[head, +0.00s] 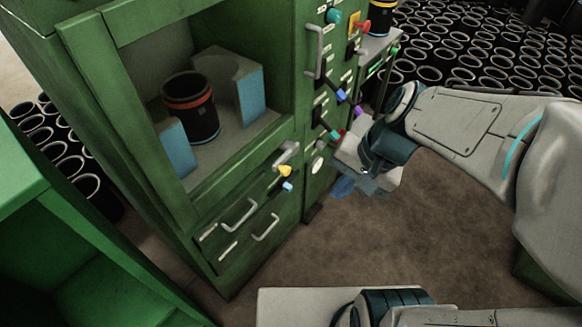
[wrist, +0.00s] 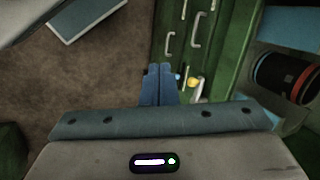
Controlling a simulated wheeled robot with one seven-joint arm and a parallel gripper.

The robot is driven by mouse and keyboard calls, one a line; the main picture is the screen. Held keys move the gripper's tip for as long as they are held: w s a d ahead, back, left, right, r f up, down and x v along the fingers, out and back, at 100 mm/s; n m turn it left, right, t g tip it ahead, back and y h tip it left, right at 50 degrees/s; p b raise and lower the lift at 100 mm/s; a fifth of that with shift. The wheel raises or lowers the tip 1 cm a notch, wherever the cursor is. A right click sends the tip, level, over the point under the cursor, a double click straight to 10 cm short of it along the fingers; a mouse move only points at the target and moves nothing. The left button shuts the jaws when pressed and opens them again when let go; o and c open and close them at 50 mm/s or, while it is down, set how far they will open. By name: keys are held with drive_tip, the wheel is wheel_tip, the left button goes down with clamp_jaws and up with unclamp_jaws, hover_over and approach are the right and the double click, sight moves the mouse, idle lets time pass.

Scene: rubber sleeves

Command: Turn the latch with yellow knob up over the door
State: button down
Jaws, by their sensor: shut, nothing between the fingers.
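The yellow knob (head: 285,171) is on a small latch at the lower right corner of the green cabinet's large opening, with a grey metal piece (head: 287,152) just above it. The yellow knob also shows in the wrist view (wrist: 193,82), right of the fingertips. The door (head: 133,130) shows as a green frame around the compartment; I cannot tell whether glass fills it. My gripper (head: 344,187) is shut and empty, right of the knob and apart from it in the head view. Its blue fingers also show in the wrist view (wrist: 160,70).
A small blue knob (head: 288,186) sits just below the yellow one. Drawer handles (head: 239,214) stick out below. A black sleeve with an orange band (head: 190,108) stands inside the compartment. More coloured knobs (head: 341,95) line the panel at right. Floor (head: 300,262) in front is clear.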

drive_tip(key=w+a+f+m+g+y+b, duration=0.1)
drive_tip(key=w+a+f+m+y+b, duration=0.1)
drive_tip(key=a+f+m+y+b, duration=0.3)
drive_tip(key=w+f+m+b, duration=0.2)
drive_tip(key=f, duration=0.5)
drive_tip(key=w+d+f+m+t+y+b, duration=0.1)
drive_tip(key=w+f+m+t+b, duration=0.3)
drive_tip(key=w+f+m+b, duration=0.2)
drive_tip(key=w+d+f+m+t+y+b, duration=0.1)
drive_tip(key=w+f+m+t+b, duration=0.3)
drive_tip(key=f, duration=0.9)
drive_tip(key=w+d+m+b, duration=0.1)
drive_tip(key=w+m+b, duration=0.1)
drive_tip(key=w+m, duration=0.2)
drive_tip(key=shift+f+m+y, duration=0.25)
drive_tip(key=shift+m+y, duration=0.05)
drive_tip(key=shift+m, duration=0.6)
drive_tip(key=shift+a, duration=0.15)
drive_tip(key=b+x, duration=0.1)
drive_tip(key=x, duration=0.9)
drive_tip(key=shift+w+d+r, duration=0.1)
drive_tip(key=shift+d+r, duration=0.05)
drive_tip(key=shift+r, duration=0.5)
drive_tip(key=shift+w+d+r, duration=0.1)
drive_tip(key=shift+w+r, duration=0.05)
drive_tip(key=shift+r, duration=0.5)
drive_tip(key=shift+w+d+r, duration=0.1)
drive_tip(key=shift+d+r, duration=0.05)
drive_tip(key=shift+r, duration=0.5)
